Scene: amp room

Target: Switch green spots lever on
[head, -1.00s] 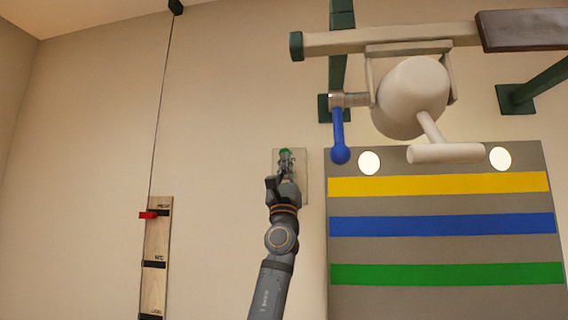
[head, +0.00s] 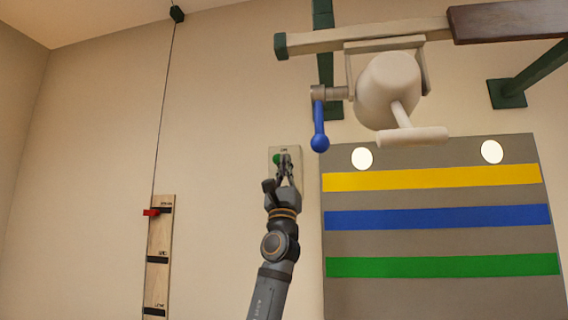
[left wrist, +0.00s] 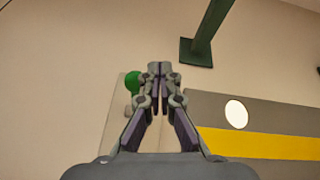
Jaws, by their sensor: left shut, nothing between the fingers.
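The green lever knob (head: 277,159) shows on a pale wall plate (head: 296,152) in the head view, just left of my gripper's tip. In the left wrist view the green knob (left wrist: 133,82) is just left of the fingers, in front of the plate (left wrist: 115,122). My left gripper (head: 286,160) is shut with nothing in it, its fingertips beside the knob. Its fingers also show in the left wrist view (left wrist: 158,72). I cannot tell whether they touch the knob. The rest of the lever is hidden behind the fingers. My right gripper is not in view.
A blue-knobbed lever (head: 319,128) hangs from a lamp-like fixture (head: 388,90) above right. A grey panel with yellow, blue and green stripes (head: 440,240) is on the right. A wooden scale with a red marker (head: 151,212) is on the left wall.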

